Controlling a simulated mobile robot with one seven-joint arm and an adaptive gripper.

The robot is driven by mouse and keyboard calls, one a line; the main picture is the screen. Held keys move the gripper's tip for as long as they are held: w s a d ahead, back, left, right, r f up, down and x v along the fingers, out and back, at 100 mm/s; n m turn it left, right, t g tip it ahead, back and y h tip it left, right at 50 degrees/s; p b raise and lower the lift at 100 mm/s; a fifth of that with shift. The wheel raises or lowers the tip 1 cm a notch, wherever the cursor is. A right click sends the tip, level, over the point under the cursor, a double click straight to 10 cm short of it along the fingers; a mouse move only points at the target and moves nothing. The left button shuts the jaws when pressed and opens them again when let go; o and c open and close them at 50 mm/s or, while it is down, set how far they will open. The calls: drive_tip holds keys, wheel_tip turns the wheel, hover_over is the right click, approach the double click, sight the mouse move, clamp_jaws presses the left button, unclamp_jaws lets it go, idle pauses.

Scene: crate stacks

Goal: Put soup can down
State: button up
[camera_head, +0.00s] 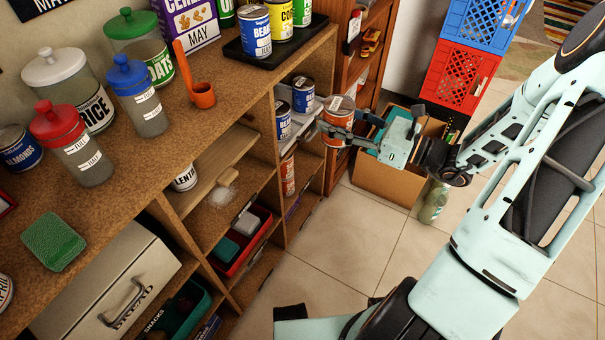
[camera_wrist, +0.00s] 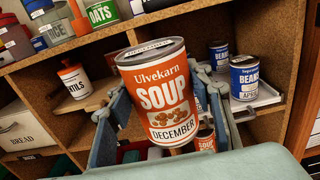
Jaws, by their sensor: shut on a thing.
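The soup can (camera_wrist: 158,95) has an orange and white label reading SOUP and DECEMBER. It also shows in the head view (camera_head: 337,118), in front of the shelf unit's right end. My gripper (camera_head: 340,126) is shut on it, with one finger on each side, and the can is a little tilted in the wrist view. Behind it, a pale shelf board or tray (camera_wrist: 268,98) holds two blue bean cans (camera_wrist: 244,76). Another orange soup can (camera_wrist: 205,137) stands in a lower compartment, partly hidden by the held can.
A cardboard box (camera_head: 385,182), a bottle (camera_head: 433,203) and stacked red (camera_head: 460,75) and blue crates (camera_head: 483,22) stand on the right. Tiled floor lies open in front.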

drive_tip(key=shift+d+r, duration=0.2)
drive_tip(key=shift+r, duration=0.15)
